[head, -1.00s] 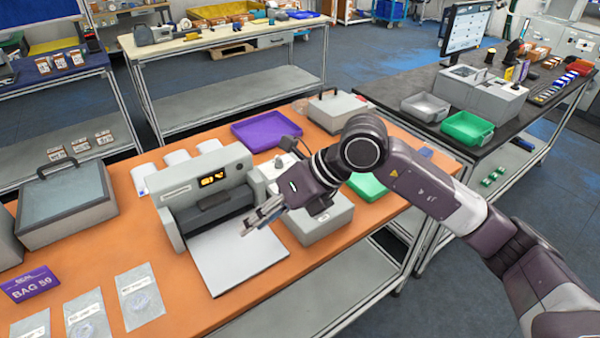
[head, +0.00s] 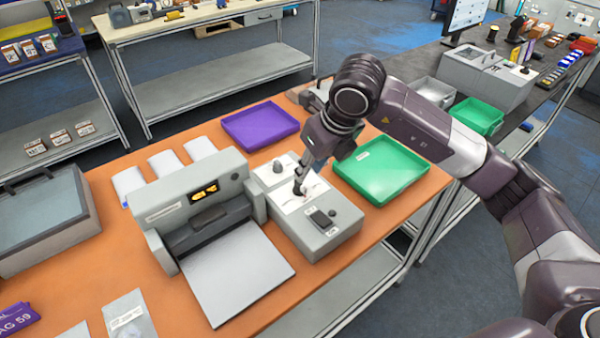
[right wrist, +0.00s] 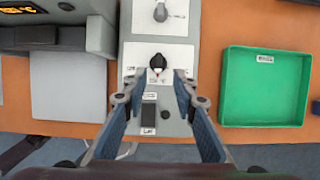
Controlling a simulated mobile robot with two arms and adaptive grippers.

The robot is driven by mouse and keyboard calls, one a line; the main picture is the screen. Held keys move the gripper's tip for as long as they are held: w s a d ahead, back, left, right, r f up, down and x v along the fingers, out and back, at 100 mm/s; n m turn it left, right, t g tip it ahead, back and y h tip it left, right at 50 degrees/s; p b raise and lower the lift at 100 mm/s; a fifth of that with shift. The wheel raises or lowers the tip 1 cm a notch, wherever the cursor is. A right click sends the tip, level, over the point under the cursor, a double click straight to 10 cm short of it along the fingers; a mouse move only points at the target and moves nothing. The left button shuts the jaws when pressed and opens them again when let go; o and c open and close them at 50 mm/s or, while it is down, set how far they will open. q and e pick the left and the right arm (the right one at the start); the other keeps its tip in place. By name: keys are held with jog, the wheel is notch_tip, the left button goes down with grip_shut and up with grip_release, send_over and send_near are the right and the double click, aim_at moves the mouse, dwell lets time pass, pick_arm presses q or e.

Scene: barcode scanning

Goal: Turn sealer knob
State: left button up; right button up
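The grey sealer (head: 190,205) with its lit orange display stands on the orange bench. Its grey control box (head: 335,236) is at its right side. In the right wrist view a black knob (right wrist: 157,62) sits on a white plate on the box, and a second knob (right wrist: 160,12) is farther up. The second knob also shows in the head view (head: 277,167). My right gripper (right wrist: 158,78) is open and empty, pointing down over the box, its fingertips on either side just below the black knob. In the head view the fingers partly hide that knob. My left gripper is out of view.
A green tray (head: 381,172) lies right of the control box, a purple tray (head: 260,125) behind it. A dark switch (right wrist: 148,112) is on the box near the gripper. A flat grey plate (head: 238,275) fronts the sealer. White bags (head: 165,165) lie behind.

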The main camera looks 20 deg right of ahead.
aim_at(302, 184)
jog(key=p+x, duration=0.1)
jog(key=x, duration=0.4)
jog(key=shift+s+a+f+p, duration=0.1)
jog(key=shift+s+f+p, duration=0.05)
jog(key=shift+f+p, duration=0.2)
jog(key=shift+f, duration=0.25)
grip_shut()
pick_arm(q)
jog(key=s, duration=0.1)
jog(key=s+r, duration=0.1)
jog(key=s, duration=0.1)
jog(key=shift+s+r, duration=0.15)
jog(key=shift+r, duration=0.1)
